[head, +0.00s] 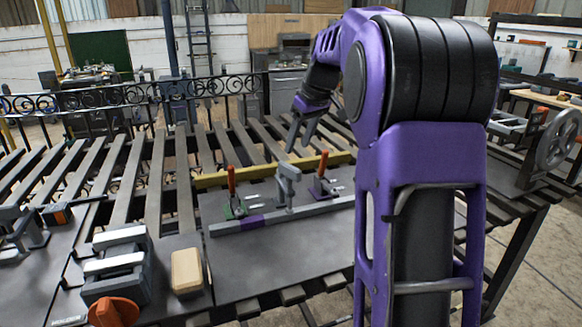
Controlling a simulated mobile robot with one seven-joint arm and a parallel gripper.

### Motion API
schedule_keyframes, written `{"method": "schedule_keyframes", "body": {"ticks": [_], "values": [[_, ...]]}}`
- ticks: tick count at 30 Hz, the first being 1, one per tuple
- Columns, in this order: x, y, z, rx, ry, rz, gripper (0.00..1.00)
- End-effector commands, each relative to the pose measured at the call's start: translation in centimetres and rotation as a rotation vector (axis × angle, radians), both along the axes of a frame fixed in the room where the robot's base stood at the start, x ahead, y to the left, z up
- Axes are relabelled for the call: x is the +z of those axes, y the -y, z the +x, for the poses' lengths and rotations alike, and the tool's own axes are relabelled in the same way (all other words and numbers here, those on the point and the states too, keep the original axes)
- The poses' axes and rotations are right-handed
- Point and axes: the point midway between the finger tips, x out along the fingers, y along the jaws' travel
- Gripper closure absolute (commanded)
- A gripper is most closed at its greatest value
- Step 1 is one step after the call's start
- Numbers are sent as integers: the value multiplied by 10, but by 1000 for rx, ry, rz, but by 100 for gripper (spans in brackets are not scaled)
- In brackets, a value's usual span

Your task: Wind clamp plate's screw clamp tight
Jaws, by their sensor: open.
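A dark flat plate (285,262) lies on the slatted bench and carries a grey bar with a purple section (252,222). A grey upright clamp (288,185) stands behind the bar, between two orange-handled clamps, and seems to be the screw clamp; its screw is too small to make out. The left orange-handled clamp (232,190) has a green base, the right one (321,178) a purple base. My gripper (302,132) is open and empty, pointing down above and slightly behind the grey clamp, apart from it. My purple arm covers the plate's right side.
A yellow bar (225,177) lies behind the clamps. A grey vise (118,262) with an orange knob (114,311) and a tan block (186,270) stand front left. A scrolled black railing (90,97) runs behind the bench. A handwheel (558,138) is at right.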

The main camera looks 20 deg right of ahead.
Motion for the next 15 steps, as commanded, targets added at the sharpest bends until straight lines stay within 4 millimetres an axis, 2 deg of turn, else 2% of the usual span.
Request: {"method": "schedule_keyframes", "body": {"ticks": [1, 6, 9, 15], "values": [[-14, -2, 4, 2, -4, 1, 48], [-44, -6, 16, 1, -3, 1, 48], [-57, -8, 21, 1, -3, 1, 48], [-70, -10, 27, 0, -1, 1, 48]]}}
